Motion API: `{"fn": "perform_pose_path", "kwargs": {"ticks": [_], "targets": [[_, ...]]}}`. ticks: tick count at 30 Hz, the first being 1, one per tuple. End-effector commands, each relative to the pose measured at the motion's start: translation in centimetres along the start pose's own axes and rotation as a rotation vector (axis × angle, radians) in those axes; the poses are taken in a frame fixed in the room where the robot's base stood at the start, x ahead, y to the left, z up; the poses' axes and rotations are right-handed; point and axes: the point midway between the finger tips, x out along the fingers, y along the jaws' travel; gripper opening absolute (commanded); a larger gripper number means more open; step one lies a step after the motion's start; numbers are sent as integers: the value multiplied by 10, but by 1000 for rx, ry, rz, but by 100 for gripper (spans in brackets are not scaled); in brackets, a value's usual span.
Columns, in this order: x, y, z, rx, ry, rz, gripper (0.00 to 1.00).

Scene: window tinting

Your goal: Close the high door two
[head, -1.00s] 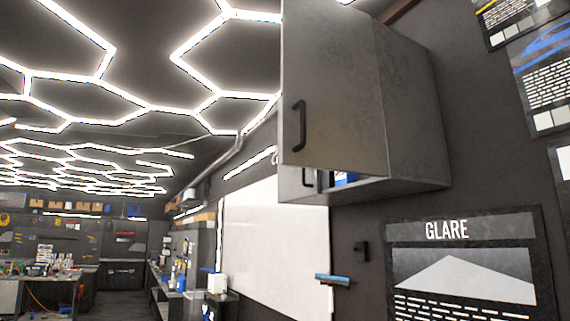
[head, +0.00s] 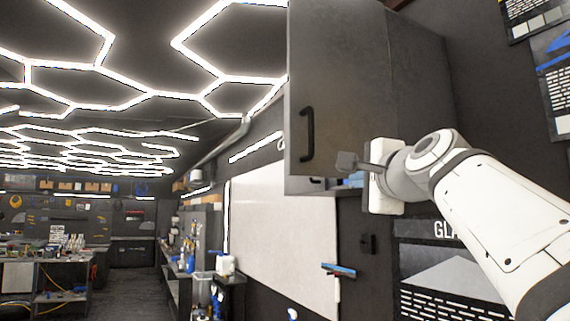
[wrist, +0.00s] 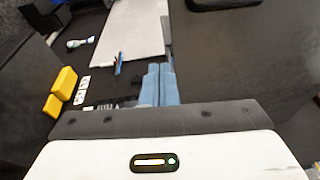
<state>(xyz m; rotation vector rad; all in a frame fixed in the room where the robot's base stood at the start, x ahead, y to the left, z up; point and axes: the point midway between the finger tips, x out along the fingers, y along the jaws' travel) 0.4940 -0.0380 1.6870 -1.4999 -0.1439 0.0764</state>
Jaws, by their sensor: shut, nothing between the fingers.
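A grey wall cabinet (head: 420,80) hangs high on the wall. Its near door (head: 345,75) stands swung out, with a black vertical handle (head: 306,134) near its free edge. A second, partly hidden handle (head: 316,181) shows below and behind this door. My gripper (head: 347,161) is beside the door's lower part, in front of the cabinet's lower side; I cannot tell whether it touches the door. In the wrist view its two blue-grey fingers (wrist: 160,70) lie together, empty. A dark panel (wrist: 235,55) with a black handle (wrist: 222,4) fills the right there, probably the door.
A white board (head: 275,235) is on the wall left of and below the cabinet. A squeegee-like tool (head: 339,270) hangs by the board. Posters (head: 455,285) hang on the wall to the right. Workbenches stand far back at left, with open floor (head: 130,290) between.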

Motion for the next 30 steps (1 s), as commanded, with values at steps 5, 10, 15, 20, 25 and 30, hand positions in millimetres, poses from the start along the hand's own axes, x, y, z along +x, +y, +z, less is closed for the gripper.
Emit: {"fn": "perform_pose_path", "kwargs": {"ticks": [5,10,15,20,25,30], "targets": [[-5,-44,0,71,-3,-86,0],[15,-49,2,77,-7,-89,0],[51,-53,2,75,-8,-86,0],[86,-56,2,74,-7,-86,0],[107,-59,18,73,-9,-87,0],[117,-58,28,73,-7,-87,0]]}}
